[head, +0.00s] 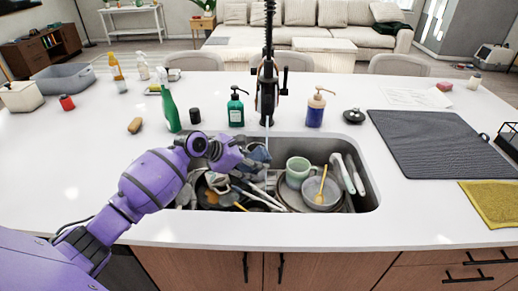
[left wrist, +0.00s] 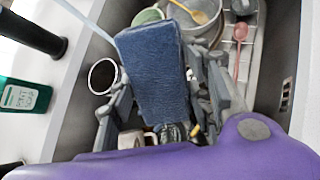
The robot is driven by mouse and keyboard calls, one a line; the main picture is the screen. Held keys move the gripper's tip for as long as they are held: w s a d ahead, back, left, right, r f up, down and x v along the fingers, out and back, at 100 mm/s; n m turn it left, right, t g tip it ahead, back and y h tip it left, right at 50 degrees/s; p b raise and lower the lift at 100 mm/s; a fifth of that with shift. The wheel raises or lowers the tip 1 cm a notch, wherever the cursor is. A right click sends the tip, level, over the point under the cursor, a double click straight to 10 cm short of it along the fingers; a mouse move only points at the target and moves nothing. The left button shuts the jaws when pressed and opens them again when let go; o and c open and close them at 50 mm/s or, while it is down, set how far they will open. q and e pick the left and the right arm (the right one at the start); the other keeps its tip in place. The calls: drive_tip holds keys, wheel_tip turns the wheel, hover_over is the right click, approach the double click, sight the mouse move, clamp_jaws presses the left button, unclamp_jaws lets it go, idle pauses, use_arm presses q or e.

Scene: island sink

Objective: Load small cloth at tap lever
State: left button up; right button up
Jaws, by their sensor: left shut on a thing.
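A small blue cloth (left wrist: 155,72) is gripped between the fingers of my left gripper (left wrist: 170,100). In the head view the left gripper (head: 250,158) is over the left-middle part of the sink, below the tap, with the cloth (head: 259,152) partly hidden by it. The black tap (head: 267,92) stands behind the sink, and its lever (head: 284,80) sticks out on its right side, apart from the cloth. My right gripper is out of view.
The sink (head: 368,190) holds a green mug (head: 298,170), bowls and several utensils. A dark mat (head: 440,145) lies right.

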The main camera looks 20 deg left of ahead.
use_arm(q)
drive_tip(key=s+r, duration=0.4)
drive_tip(key=s, duration=0.1)
drive_tip(key=shift+d, duration=0.25)
drive_tip(key=shift+w, duration=0.1)
idle(0.3)
